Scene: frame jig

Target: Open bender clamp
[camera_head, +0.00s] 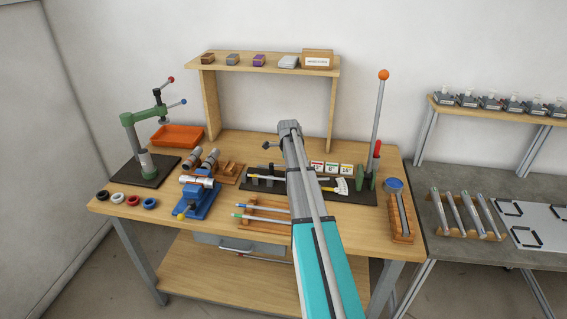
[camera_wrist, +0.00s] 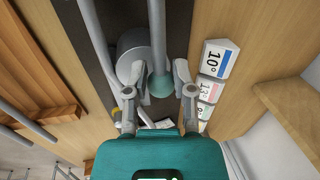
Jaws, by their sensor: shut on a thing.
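A pale rod (camera_head: 262,177) lies along the plate. In the wrist view, a thin grey lever (camera_wrist: 157,30) ends in a green ball knob (camera_wrist: 160,84). My gripper (camera_wrist: 160,78) has one finger on each side of this knob and is shut on it. A grey round part (camera_wrist: 130,48) is just beside it. In the head view my arm hides the gripper and the knob.
Numbered cards (camera_wrist: 214,58) stand close beside my gripper. A blue vise (camera_head: 200,198), a wooden rod rack (camera_head: 262,222) and a gauge in a wooden tray (camera_head: 402,228) stand around the bender. A shelf (camera_head: 265,63) rises behind.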

